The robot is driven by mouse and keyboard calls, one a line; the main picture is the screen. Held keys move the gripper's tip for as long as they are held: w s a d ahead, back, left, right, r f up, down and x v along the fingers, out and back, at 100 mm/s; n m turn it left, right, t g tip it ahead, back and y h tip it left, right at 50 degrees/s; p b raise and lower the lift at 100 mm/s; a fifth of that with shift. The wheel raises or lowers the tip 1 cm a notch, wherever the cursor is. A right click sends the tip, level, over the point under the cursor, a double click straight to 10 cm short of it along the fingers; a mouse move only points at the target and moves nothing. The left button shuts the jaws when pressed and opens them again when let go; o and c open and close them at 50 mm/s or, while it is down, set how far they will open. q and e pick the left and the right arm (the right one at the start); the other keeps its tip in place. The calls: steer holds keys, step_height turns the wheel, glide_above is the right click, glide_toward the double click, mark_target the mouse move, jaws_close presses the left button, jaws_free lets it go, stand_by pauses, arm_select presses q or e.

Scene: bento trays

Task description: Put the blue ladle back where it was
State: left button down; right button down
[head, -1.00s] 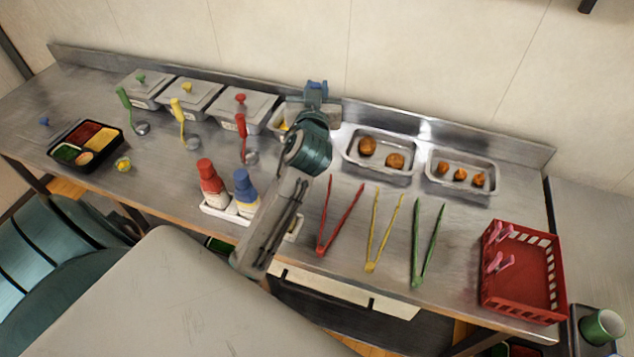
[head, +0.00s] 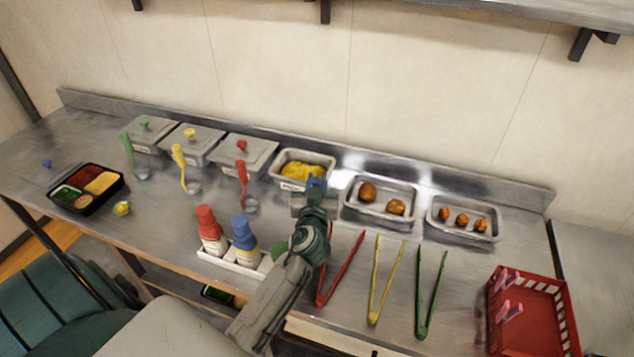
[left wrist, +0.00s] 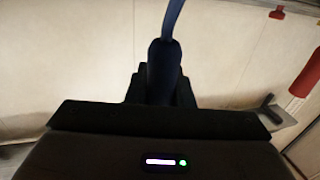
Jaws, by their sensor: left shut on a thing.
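My left gripper (head: 315,192) is shut on the blue ladle (head: 317,182), just in front of the open tray of yellow food (head: 285,184). Only a bit of blue shows above the jaws in the head view. In the left wrist view, the ladle's dark blue handle (left wrist: 163,68) stands up between the fingers, with its thin stem rising out of the top. Its bowl is hidden. The green ladle (head: 128,150), yellow ladle (head: 180,163) and red ladle (head: 242,176) stand in a row before three lidded containers. My right gripper is out of view.
A bottle caddy (head: 232,263) with red-capped and blue-capped bottles stands left of my arm. Red, yellow and green tongs (head: 427,300) lie to the right, before two open food trays. A filled bento (head: 118,186) and blue-knobbed lid (head: 47,164) are left; a red basket (head: 493,318) is right.

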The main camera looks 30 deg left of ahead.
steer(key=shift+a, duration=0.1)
arm_select(q)
steer(key=shift+f, duration=0.15)
steer(key=c, duration=1.3)
jaws_free()
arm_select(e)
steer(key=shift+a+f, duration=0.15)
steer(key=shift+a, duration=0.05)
arm_select(q)
steer(key=shift+b+v, duration=1.95)
steer(key=shift+v, duration=4.1)
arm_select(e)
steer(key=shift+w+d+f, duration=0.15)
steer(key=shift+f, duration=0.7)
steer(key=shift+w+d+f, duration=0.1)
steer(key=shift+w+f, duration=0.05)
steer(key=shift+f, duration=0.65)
arm_select(q)
steer(key=shift+r, duration=0.25)
